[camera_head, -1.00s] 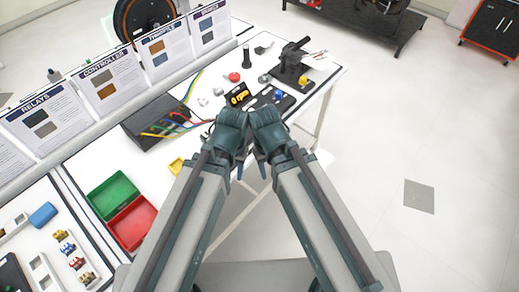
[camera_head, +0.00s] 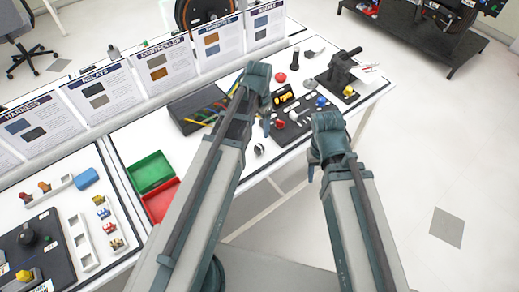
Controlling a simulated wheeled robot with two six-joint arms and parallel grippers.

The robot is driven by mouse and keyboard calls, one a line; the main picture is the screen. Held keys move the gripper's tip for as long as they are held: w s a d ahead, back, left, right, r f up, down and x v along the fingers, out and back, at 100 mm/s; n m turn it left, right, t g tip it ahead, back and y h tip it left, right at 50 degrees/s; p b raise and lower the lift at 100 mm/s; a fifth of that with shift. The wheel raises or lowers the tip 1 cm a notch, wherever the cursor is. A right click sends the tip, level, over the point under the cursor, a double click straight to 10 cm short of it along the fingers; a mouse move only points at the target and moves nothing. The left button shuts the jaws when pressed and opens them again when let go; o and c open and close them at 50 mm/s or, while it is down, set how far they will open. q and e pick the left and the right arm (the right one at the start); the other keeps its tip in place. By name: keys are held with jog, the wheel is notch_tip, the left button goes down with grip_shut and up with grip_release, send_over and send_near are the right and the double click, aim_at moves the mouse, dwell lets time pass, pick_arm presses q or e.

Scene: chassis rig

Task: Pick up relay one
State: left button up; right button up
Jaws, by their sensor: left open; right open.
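My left gripper (camera_head: 266,122) is over the work table near the grey box of wires; its jaws are mostly hidden by its own wrist. My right gripper (camera_head: 312,172) is past the table's front edge, over the floor, with nothing seen in it. Several small coloured parts (camera_head: 105,214), possibly relays, stand in a row in a white tray at the left. I cannot tell which one is relay one. A sign headed "RELAYS" (camera_head: 95,92) stands behind. Both grippers are far to the right of the row.
A green bin (camera_head: 150,171) and a red bin (camera_head: 160,199) sit between the row and my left arm. A grey box with wires (camera_head: 197,108) lies further back. A black press (camera_head: 342,70) stands at the right. An empty white tray (camera_head: 83,243) is beside the row.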

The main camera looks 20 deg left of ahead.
aim_at(259, 146)
pick_arm(q)
notch_tip(259, 146, down, 9)
jog(key=b, duration=0.8)
jog(key=shift+r, duration=0.2)
jog(key=f+b, duration=0.5)
jog(key=shift+w+f+b, duration=0.15)
jog(key=shift+w+b, duration=0.05)
jog(key=shift+b, duration=0.1)
jog(key=shift+c, duration=0.3)
grip_shut()
